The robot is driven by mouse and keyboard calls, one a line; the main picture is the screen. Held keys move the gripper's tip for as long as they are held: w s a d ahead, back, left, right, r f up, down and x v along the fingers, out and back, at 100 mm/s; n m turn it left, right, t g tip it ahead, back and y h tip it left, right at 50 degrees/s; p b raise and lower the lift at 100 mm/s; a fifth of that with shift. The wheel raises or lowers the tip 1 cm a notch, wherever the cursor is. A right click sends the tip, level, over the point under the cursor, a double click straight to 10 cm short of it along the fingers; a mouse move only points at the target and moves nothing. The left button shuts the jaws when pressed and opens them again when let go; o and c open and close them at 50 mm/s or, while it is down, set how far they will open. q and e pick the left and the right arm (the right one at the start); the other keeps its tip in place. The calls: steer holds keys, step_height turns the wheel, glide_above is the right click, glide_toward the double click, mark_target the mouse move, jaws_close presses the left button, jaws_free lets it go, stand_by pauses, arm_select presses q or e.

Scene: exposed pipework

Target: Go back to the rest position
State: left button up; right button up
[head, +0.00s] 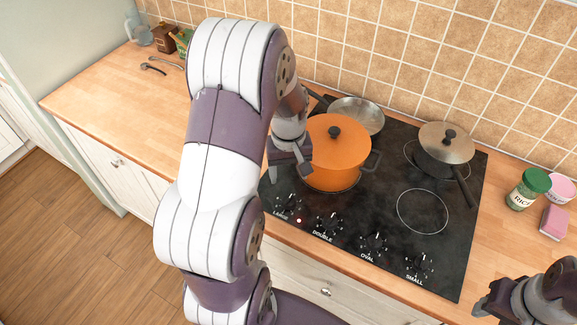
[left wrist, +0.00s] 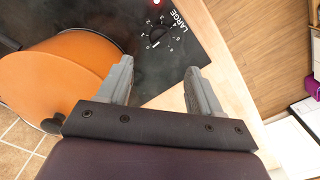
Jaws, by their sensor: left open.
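My left gripper (head: 290,168) is open and empty above the front left of the black cooktop, just left of the orange pot (head: 350,152). In the left wrist view, its two fingers (left wrist: 160,75) stand apart with nothing between them. The LARGE knob (left wrist: 157,38) lies beyond them, and the orange lid (left wrist: 50,72) is at the left. My left arm covers part of the counter and cooktop in the head view. My right gripper (head: 496,300) is at the bottom right corner, partly cut off, and its opening is unclear.
A frying pan (head: 358,114) and a lidded dark pot (head: 443,155) stand on the cooktop (head: 400,240). A green-lidded jar (head: 528,189) and a pink sponge (head: 556,222) are at the right. Utensils (head: 153,68) lie back left. The left counter (head: 120,110) is mostly clear. A red light glows by the LARGE knob.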

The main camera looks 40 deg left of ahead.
arm_select(q)
step_height(320, 180, up, 3)
steer(key=shift+f, duration=0.1)
stand_by(0.5)
